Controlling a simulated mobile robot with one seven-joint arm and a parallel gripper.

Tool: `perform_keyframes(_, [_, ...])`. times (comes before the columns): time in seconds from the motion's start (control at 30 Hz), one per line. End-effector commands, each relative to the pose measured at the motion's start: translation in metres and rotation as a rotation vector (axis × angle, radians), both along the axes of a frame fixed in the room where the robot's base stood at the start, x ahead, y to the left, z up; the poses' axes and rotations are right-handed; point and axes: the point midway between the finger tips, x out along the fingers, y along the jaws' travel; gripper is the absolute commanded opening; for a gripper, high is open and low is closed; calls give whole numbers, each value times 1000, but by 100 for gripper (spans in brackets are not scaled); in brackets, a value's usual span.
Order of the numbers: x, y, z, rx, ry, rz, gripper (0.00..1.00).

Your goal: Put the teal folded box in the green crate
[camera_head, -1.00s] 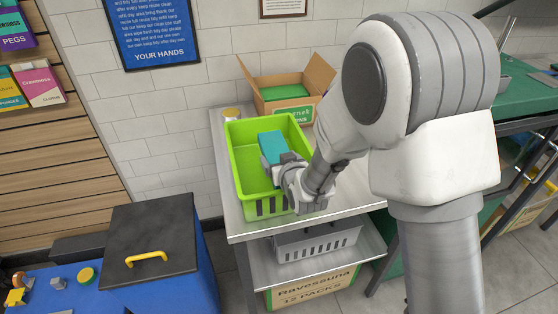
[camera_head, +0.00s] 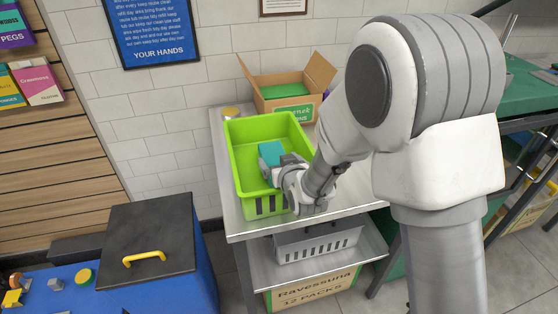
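The green crate (camera_head: 239,124) stands on the steel table, its inside partly visible from above. The teal folded box (camera_head: 271,152) is at the right side of the crate, over or inside it. My gripper (camera_head: 277,166) is at the crate's right wall, with its fingers against the teal box's near end. The fingers appear closed around the box, and my wrist hides much of the contact. I cannot tell whether the box touches the crate floor.
An open cardboard box (camera_head: 292,92) with green contents stands behind the crate. A round yellow-lidded jar (camera_head: 230,113) is at the back left. A grey basket (camera_head: 318,244) sits on the lower shelf. A blue bin with a black lid (camera_head: 150,235) stands at front left.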

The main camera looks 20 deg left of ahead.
Motion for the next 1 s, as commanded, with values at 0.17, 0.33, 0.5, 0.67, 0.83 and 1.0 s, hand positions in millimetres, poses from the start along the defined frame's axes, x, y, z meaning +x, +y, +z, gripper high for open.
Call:
perform_keyframes(0.17, [0,0,0,0,0,0,100])
perform_keyframes(0.33, [0,0,5,0,0,0,100])
perform_keyframes(0.5, [0,0,18,-1,1,0,100])
perform_keyframes(0.67, [-29,-18,28,1,-1,0,100])
perform_keyframes(0.83, [-58,-36,42,1,0,0,100])
perform_keyframes(1.0, [-80,-49,52,0,0,0,100])
